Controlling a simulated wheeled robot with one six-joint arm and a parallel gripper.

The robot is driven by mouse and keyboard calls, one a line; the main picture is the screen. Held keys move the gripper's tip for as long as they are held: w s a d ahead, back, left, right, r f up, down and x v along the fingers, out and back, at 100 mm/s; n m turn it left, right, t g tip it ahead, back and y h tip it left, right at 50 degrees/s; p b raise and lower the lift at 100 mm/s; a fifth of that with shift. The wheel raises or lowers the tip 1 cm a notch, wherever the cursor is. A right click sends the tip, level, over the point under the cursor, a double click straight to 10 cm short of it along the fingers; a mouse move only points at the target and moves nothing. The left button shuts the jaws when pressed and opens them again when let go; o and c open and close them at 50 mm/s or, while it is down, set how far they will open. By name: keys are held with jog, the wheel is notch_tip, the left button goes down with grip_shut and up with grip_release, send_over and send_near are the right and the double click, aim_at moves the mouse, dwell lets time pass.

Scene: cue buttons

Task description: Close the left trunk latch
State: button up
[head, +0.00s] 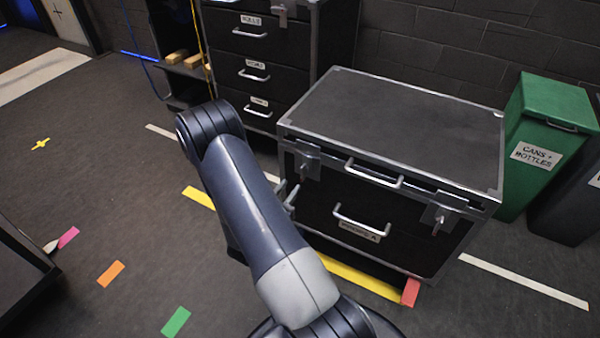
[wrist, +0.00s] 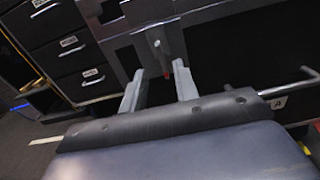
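The black trunk (head: 405,115) with silver edges stands upright with its lid down. Its left latch (head: 306,163) is a grey plate with a small lever at the front left corner. In the wrist view the left latch (wrist: 157,46) shows its lever pointing down, with a red tip. I cannot tell whether it is fastened. The right latch (head: 440,214) is at the front right. My gripper (head: 287,194) is partly hidden behind my arm in the head view. In the wrist view my gripper (wrist: 158,69) is open, its fingers apart either side of the lever, holding nothing.
Silver handles (head: 362,218) stick out from the trunk's front. A black drawer cabinet (head: 262,60) stands behind left, and a green bin (head: 545,140) to the right. The floor at left is mostly open.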

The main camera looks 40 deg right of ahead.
aim_at(301, 171)
jog(key=x, duration=0.7)
jog(key=shift+w+d+b, duration=0.2)
jog(key=shift+d+b, duration=0.15)
jog(key=shift+d, duration=0.05)
jog(key=shift+c, duration=0.4)
grip_shut()
